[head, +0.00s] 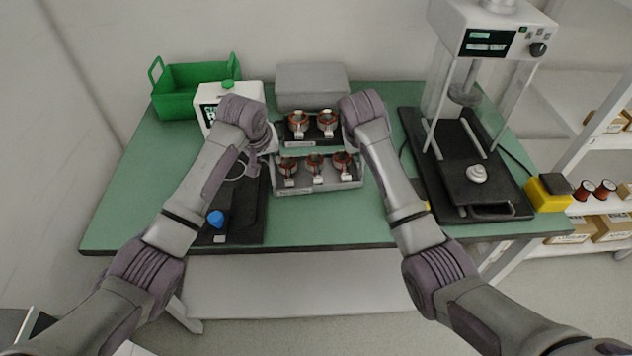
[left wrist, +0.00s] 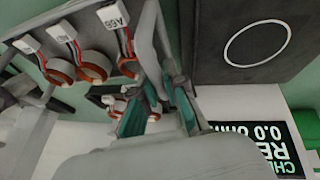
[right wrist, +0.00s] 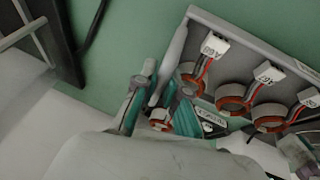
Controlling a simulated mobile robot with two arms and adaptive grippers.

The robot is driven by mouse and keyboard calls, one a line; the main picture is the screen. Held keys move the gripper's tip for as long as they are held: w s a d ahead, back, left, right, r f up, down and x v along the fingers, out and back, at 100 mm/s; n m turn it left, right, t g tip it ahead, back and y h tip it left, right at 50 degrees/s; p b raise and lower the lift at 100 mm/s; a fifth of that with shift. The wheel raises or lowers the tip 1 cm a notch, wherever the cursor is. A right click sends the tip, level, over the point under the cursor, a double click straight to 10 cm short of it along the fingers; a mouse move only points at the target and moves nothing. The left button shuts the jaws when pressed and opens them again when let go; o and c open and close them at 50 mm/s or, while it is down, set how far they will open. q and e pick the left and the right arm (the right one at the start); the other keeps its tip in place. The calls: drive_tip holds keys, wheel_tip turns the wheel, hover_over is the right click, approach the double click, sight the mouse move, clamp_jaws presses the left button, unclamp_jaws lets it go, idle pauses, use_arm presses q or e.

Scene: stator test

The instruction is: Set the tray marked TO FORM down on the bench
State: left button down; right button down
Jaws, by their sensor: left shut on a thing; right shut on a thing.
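A grey tray (head: 325,184) with three copper-wound, tagged stators lies level between my grippers, over the middle of the bench. A label is on its front wall, too small to read. My left gripper (left wrist: 155,98) is shut on its left end wall, also seen in the left wrist view (left wrist: 150,38). My right gripper (right wrist: 155,100) is shut on its right end, also seen in the right wrist view (right wrist: 172,60). I cannot tell whether the tray touches the green bench (head: 370,220). My wrists hide most of the fingers in the head view.
A dark tray (head: 288,140) with two stators is right behind. A press (head: 475,180) stands at right. Bare bench shows in front of the tray.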

use_arm(q)
drive_tip(key=c, duration=1.7)
unclamp_jaws()
drive_tip(key=shift+f, duration=0.4)
use_arm(e)
drive_tip(key=c, duration=1.7)
unclamp_jaws()
drive_tip(key=shift+f, duration=0.4)
use_arm(q)
drive_tip(key=o, duration=0.5)
drive_tip(key=shift+r, duration=0.2)
drive_tip(key=shift+c, duration=0.2)
use_arm(e)
drive_tip(key=o, duration=0.5)
drive_tip(key=shift+r, duration=0.15)
use_arm(q)
drive_tip(key=shift+s, duration=0.1)
use_arm(e)
drive_tip(key=shift+s, duration=0.1)
drive_tip(key=shift+r, duration=0.1)
use_arm(q)
drive_tip(key=v, duration=1.2)
use_arm(e)
drive_tip(key=v, duration=1.1)
drive_tip(key=shift+s+r, duration=0.2)
drive_tip(key=shift+r, duration=0.15)
use_arm(q)
drive_tip(key=shift+s+f, duration=0.1)
use_arm(e)
drive_tip(key=shift+f, duration=0.1)
